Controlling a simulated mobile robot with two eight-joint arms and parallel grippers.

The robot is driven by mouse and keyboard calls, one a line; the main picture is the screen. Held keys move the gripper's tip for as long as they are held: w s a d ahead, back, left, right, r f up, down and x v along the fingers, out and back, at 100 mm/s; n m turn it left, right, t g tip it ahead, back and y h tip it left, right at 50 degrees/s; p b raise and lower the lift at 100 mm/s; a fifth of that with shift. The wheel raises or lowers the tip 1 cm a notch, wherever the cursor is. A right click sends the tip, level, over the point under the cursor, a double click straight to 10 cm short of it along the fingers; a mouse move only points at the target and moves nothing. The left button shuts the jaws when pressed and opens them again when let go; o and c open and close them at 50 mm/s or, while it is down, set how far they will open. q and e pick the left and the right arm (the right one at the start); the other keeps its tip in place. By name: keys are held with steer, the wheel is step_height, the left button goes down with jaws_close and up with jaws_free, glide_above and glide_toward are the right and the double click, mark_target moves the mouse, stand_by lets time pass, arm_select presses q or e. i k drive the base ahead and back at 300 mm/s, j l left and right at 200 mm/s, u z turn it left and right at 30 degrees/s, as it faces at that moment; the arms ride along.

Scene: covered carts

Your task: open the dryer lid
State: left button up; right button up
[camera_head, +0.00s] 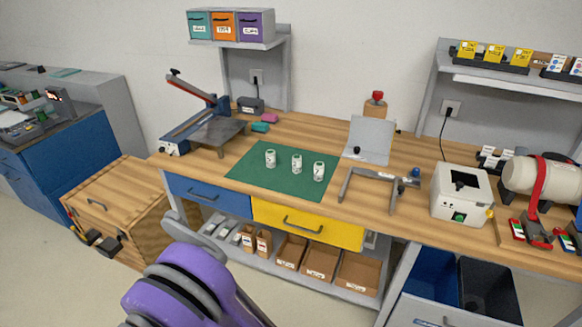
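I cannot tell for sure which thing is the dryer. A white boxy machine (460,196) stands on the bench at the right, with a dark opening on top and a green mark low on its front. A grey panel (371,139) stands tilted upright near the back of the bench, with a small black knob at its lower left. A purple and grey arm link of mine (188,285) rises at the bottom left of centre. No gripper fingertips can be made out, and neither gripper touches the machine or the panel.
A wooden cart (120,212) with a handled top stands left of the bench. The green mat (250,179) holds three small white jars (297,164). A grey bracket (372,178) sits left of the white machine. A white cylinder (530,176) with a red band is to its right.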

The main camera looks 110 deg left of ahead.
mark_target(456, 181)
steer(key=k+l+u, duration=0.15)
steer(key=u, duration=0.2)
steer(key=k+l+u, duration=0.1)
steer(key=k+u, duration=0.2)
steer(key=u, duration=2.85)
